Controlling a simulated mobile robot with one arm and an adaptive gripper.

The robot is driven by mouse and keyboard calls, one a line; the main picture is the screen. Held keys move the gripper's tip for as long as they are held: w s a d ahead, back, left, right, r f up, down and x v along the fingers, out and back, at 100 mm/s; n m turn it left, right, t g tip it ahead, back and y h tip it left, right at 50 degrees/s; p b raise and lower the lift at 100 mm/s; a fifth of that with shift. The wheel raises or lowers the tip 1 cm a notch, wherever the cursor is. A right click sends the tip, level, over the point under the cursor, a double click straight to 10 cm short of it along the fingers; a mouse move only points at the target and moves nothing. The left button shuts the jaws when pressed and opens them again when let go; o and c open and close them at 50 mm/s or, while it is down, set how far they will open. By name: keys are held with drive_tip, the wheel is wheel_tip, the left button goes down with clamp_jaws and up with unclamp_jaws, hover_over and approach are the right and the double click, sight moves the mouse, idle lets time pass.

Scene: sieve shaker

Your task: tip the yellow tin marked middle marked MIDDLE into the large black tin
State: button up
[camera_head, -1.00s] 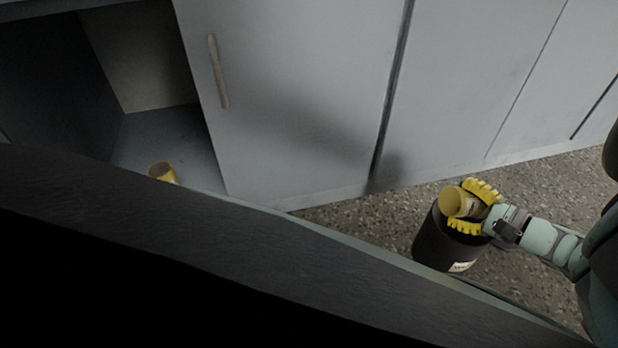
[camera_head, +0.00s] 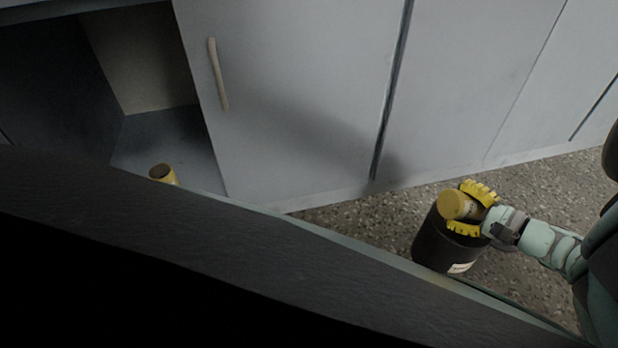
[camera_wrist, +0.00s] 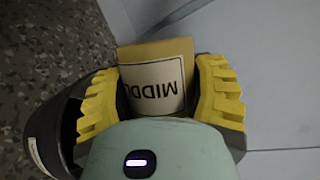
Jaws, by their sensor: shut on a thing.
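The yellow tin (camera_head: 452,205) is held between the yellow fingers of my gripper (camera_head: 471,208), which is shut on it. The wrist view shows its pale label, reading MIDD with the rest cut off, on the tin (camera_wrist: 156,84) between the fingers of my gripper (camera_wrist: 160,95). The large black tin (camera_head: 437,246) stands on the floor under the gripper, with a white label low on its side. The yellow tin is tilted over the black tin's mouth. The black tin also shows at the left of the wrist view (camera_wrist: 50,128). Its inside is mostly hidden.
Another yellow tin (camera_head: 163,174) stands in the open cabinet (camera_head: 150,140) at the left. Pale cabinet doors (camera_head: 290,90) rise behind the black tin. A dark edge crosses the foreground. Speckled floor (camera_head: 560,195) is clear right of the black tin.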

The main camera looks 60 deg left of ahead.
drive_tip(key=shift+s+a+n+t+h+p, duration=0.25)
drive_tip(key=shift+s+n+t+h+p, duration=0.2)
drive_tip(key=shift+n+p, duration=0.55)
drive_tip(key=shift+s+f+n+t+h+p, duration=0.2)
drive_tip(key=shift+n+t+h+p, duration=0.1)
drive_tip(key=shift+p, duration=0.1)
drive_tip(key=shift+s+a+f+n+t+h, duration=0.1)
drive_tip(key=shift+s+a+n+t+h, duration=0.1)
drive_tip(key=shift+n+t+h, duration=0.3)
drive_tip(key=shift+s+n+t, duration=0.2)
drive_tip(key=shift+n+t, duration=0.45)
drive_tip(key=shift+n, duration=0.25)
drive_tip(key=shift+f+b, duration=0.1)
drive_tip(key=shift+b, duration=0.2)
